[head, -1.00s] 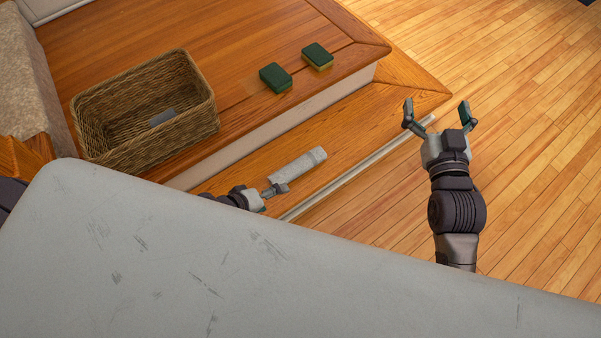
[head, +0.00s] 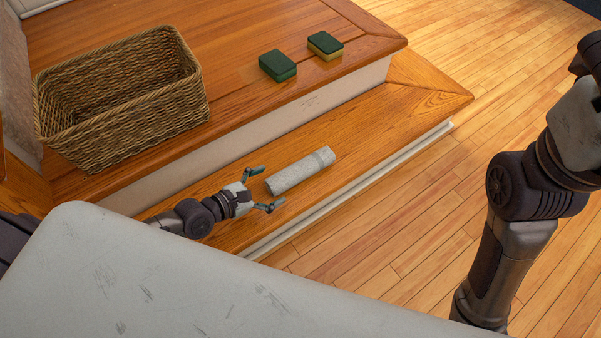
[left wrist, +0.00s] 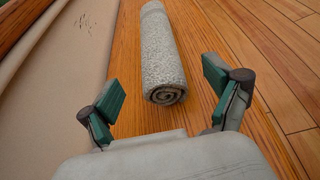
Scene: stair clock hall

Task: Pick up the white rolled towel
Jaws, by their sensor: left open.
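The white rolled towel (head: 300,171) lies on the lower wooden step, greyish and speckled, with a band near its far end. My left gripper (head: 270,188) is open and empty at the towel's near end. Its two fingers point toward the towel, one to each side of its line. In the left wrist view the towel (left wrist: 163,55) lies just ahead of the open left gripper (left wrist: 166,98), its spiral end facing me. The towel is not between the finger pads. My right arm rises at the right edge of the head view, its fingers out of frame.
A wicker basket (head: 124,98) and two green sponges, one nearer (head: 278,66) and one farther (head: 325,46), stand on the upper step. The step riser (head: 300,108) runs beside the towel. Wooden floor (head: 400,205) lies clear beyond the lower step's edge.

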